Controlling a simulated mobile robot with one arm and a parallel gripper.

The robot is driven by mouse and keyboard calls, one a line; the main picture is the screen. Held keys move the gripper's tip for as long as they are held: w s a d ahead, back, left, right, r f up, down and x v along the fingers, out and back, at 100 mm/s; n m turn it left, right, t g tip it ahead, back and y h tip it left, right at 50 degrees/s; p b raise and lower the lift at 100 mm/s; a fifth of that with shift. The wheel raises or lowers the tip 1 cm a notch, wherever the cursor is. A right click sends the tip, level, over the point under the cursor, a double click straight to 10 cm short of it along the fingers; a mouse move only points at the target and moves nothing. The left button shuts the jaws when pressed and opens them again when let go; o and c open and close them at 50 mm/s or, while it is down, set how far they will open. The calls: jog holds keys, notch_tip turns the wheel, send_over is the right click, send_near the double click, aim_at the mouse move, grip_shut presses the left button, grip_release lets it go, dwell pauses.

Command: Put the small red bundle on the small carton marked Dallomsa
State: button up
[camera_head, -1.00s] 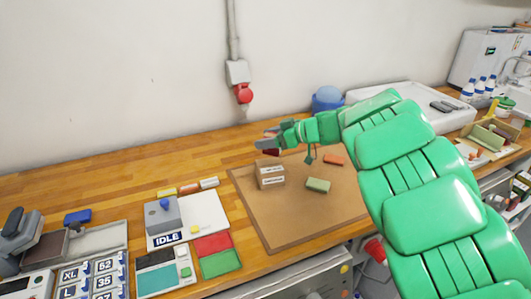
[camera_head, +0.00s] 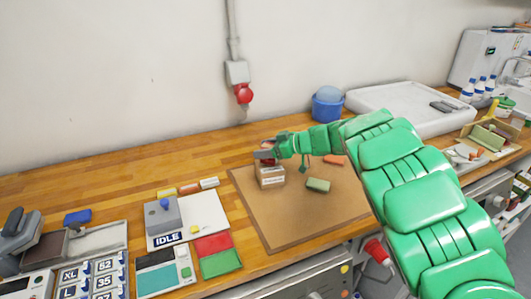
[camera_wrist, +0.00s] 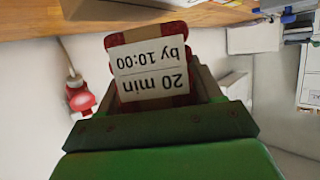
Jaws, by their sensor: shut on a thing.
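My gripper (camera_head: 266,154) is shut on the small red bundle (camera_head: 267,161), directly over a small brown carton (camera_head: 271,179) on the brown board. In the wrist view the red bundle (camera_wrist: 180,29) sits between the jaws, with a white label reading "20 min by 10:00", upside down. The carton's edge (camera_wrist: 125,10) shows just beyond it. The carton has pale labels on its front, too small to read in the head view. I cannot tell whether the bundle touches the carton's top.
A green bundle (camera_head: 318,185) and an orange bundle (camera_head: 334,159) lie on the board (camera_head: 290,225), right of the carton. A blue bucket (camera_head: 327,108) stands behind, near the white tray (camera_head: 420,110). A grey device with an IDLE sign (camera_head: 168,238) stands left. The board's front is clear.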

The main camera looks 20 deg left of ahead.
jog(key=shift+f, duration=0.75)
jog(key=shift+f, duration=0.15)
jog(key=o, duration=1.1)
jog(key=shift+c, duration=0.2)
jog(key=shift+d+r, duration=0.1)
jog(key=shift+r, duration=0.1)
jog(key=v, duration=1.1)
jog(key=shift+d, duration=0.4)
jog(key=shift+r, duration=0.15)
